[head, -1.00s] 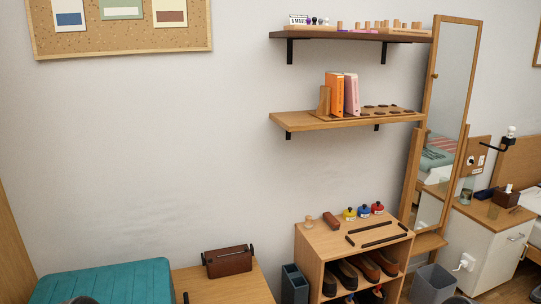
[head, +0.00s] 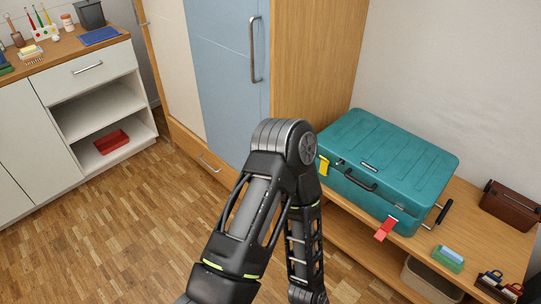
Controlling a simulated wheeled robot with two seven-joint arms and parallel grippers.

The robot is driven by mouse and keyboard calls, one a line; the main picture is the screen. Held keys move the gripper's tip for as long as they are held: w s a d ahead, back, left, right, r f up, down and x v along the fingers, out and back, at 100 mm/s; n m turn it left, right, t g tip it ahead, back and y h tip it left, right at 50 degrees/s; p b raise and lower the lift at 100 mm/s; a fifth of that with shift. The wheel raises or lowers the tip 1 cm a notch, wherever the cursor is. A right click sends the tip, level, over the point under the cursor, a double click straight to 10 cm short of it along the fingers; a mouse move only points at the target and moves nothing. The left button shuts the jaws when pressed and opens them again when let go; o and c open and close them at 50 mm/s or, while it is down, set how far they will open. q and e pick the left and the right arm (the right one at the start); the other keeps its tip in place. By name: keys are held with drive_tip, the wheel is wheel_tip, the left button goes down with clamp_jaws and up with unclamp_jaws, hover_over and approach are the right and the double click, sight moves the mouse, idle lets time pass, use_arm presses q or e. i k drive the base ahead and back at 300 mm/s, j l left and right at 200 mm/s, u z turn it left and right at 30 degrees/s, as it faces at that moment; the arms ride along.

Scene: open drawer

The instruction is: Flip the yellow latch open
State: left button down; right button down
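A closed teal suitcase (head: 385,165) lies flat on a wooden bench at the right of the head view. The yellow latch (head: 323,166) is a small tab at the left end of its front side, right beside my arm's elbow in the picture. Whether the yellow latch is open or shut is too small to tell. A red latch (head: 385,229) sticks out from the front side near its right end. A dark carry handle (head: 360,180) sits between them. One of my arms rises from the bottom and bends back down; its gripper is out of frame. The other gripper is also out of view.
The wooden bench (head: 455,212) also holds a brown case (head: 511,205) and a green box (head: 449,259). A beige bin (head: 430,281) stands below it. A wardrobe with a blue door (head: 230,80) is behind my arm. White cabinets (head: 85,85) stand left; the floor (head: 120,230) between is clear.

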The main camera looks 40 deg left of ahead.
sight(325, 163)
drive_tip(key=u, duration=1)
